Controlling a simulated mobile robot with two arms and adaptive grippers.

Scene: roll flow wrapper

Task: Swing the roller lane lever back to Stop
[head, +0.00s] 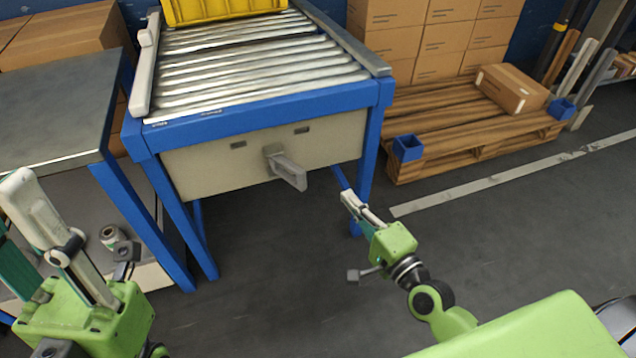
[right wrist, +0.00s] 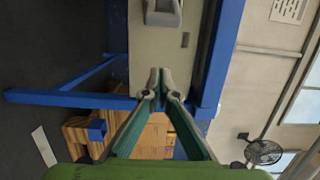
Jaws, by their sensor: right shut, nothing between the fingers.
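The roller lane lever (head: 288,170) is a grey handle on the beige front panel (head: 220,165) of the roller lane. It sticks out from the panel, with its handle end toward the lower right. Two small dark marks sit on the panel, one on each side above it; I cannot read them. The lever also shows at the top of the right wrist view (right wrist: 162,12). My right gripper (head: 350,200) is shut and empty, to the right of and below the lever, apart from it. Its closed tips show in the right wrist view (right wrist: 160,76). My left gripper (head: 22,185) is at the lower left, away from the lever; its finger gap is unclear.
The roller lane (head: 250,70) has a blue frame and carries a yellow crate (head: 225,8) at the far end. A grey-topped table (head: 50,105) stands to its left. A wooden pallet (head: 450,125) with cartons stands at right. Floor in front is open.

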